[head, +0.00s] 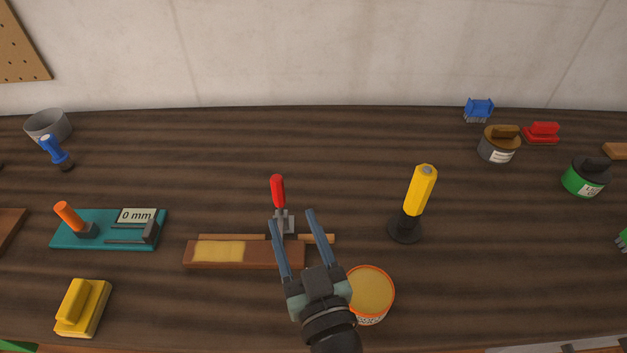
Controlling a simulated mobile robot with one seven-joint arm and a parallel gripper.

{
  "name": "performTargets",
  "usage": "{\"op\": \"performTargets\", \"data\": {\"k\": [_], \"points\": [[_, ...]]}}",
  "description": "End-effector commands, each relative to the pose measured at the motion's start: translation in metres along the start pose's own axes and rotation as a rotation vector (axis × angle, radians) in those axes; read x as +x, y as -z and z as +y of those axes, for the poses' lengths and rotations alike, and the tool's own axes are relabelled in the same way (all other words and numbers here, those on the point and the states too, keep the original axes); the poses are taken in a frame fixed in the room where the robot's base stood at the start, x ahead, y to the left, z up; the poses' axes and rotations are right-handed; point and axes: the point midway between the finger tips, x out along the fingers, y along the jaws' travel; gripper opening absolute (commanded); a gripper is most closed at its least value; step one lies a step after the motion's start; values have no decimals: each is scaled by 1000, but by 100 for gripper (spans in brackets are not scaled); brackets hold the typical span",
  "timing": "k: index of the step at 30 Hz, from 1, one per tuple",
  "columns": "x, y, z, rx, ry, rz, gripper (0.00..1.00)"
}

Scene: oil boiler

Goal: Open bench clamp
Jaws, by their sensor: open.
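The bench clamp (278,192) stands near the middle of the bench, with its red handle pointing up and a grey metal base (289,221) below. The base is at a brown wooden board (291,254) with a pale yellowish coated area, and a thin wooden strip (321,239) lies along the board's far side. My gripper (294,221) is open, its two blue-grey fingers reaching over the board near the clamp base, below the red handle. The fingers partly hide the clamp base and the board's right end. I cannot tell whether they touch anything.
An orange-rimmed tin (371,291) stands close right of my gripper. A yellow-handled tool (417,198) stands upright further right. A teal gauge plate (100,240) marked "0 mm" and a yellow block (82,307) lie left. Tins and brushes sit at the far right. The bench behind the clamp is clear.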

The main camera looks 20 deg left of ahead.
Motion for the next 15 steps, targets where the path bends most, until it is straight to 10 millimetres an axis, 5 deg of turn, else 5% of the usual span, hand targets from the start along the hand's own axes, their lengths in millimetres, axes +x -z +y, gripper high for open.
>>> {"op": "performTargets", "data": {"k": [5,15], "points": [[10,-2,-2,5,5,-1,58],[73,0,-2,4,6,-1,58]]}}
